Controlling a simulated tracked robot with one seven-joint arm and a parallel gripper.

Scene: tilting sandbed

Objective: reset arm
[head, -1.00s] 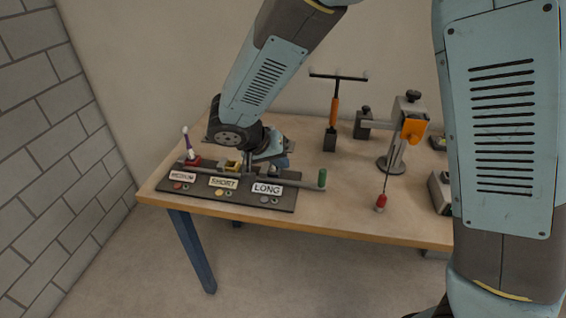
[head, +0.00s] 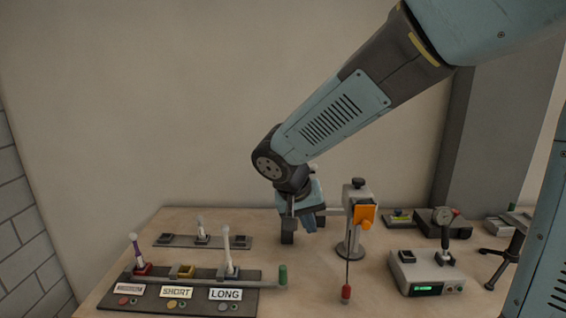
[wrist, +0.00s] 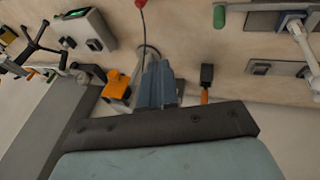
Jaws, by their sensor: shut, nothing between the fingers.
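My arm reaches in from the upper right of the head view. My gripper (head: 311,224) is shut and empty, pointing down above the back of the table, left of the stand with the orange clamp (head: 364,215). In the wrist view, my gripper (wrist: 156,70) also has its fingers together with nothing between them. The labelled board (head: 180,300) is to the left, apart from my gripper.
A red bob (head: 346,292) hangs from the stand. A second dark strip (head: 215,242) lies behind the board. An orange-handled tool (wrist: 204,94) is close beside my gripper in the wrist view.

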